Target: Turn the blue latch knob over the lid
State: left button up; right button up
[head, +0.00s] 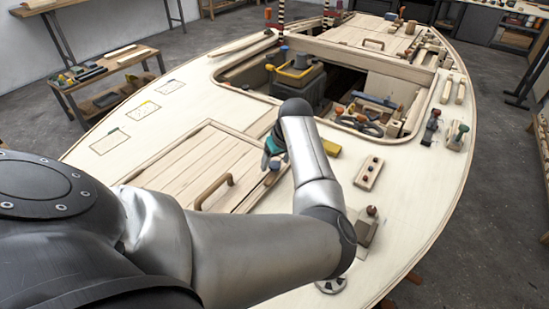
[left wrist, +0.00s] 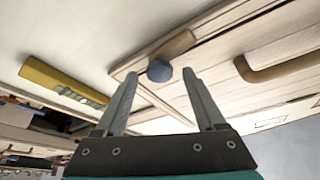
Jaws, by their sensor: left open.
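The blue latch knob (left wrist: 159,71) is a round blue cap on one end of a short brown wooden latch bar (left wrist: 177,46). The bar points away along the border of the planked lid (left wrist: 285,42); I cannot tell whether it overlaps the lid. In the head view the knob (head: 274,166) sits by the lid's (head: 182,160) right edge. My left gripper (left wrist: 162,74) is open, its fingertips on either side of the knob in the picture; contact is unclear. In the head view my forearm partly hides this gripper (head: 268,161). My right gripper is out of view.
A brown lid handle (head: 213,190) stands up from the lid. A yellow block (head: 331,149) lies to the right of the knob, with a board of small buttons (head: 369,173) beyond. The open cockpit (head: 345,90) lies behind. Bare deck shows left of the lid.

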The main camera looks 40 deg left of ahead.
pick_arm(q)
jog(key=shift+c, duration=0.3)
grip_shut()
dwell(0.4)
